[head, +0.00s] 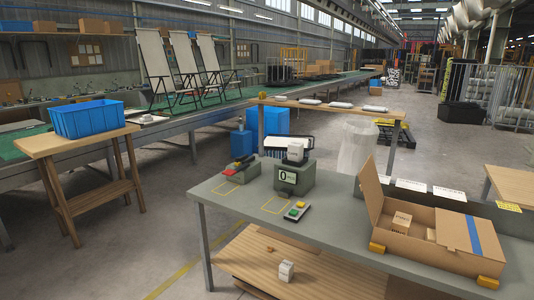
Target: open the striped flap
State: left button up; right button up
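An open-topped cardboard box (420,261) sits on the grey-green worktable at the right. Its striped flap (456,230), with a blue stripe (474,236) across it, lies over the right part of the box and covers what is beneath. The left flap (374,194) stands up. Small cartons (401,221) show inside the uncovered left part. Neither my left nor my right gripper is in view.
Yellow blocks (377,249) touch the box's front corners. White sheets (410,185) lie on a raised ledge behind it. A scale (293,178) carrying a white carton and a button panel (296,211) stand left on the table (340,230). The tabletop between is clear.

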aim_at(476, 236)
jog(key=z, duration=1.4)
jog(key=i+j+u, duration=0.4)
jog(key=i+u, duration=0.4)
jog(key=i, duration=0.15)
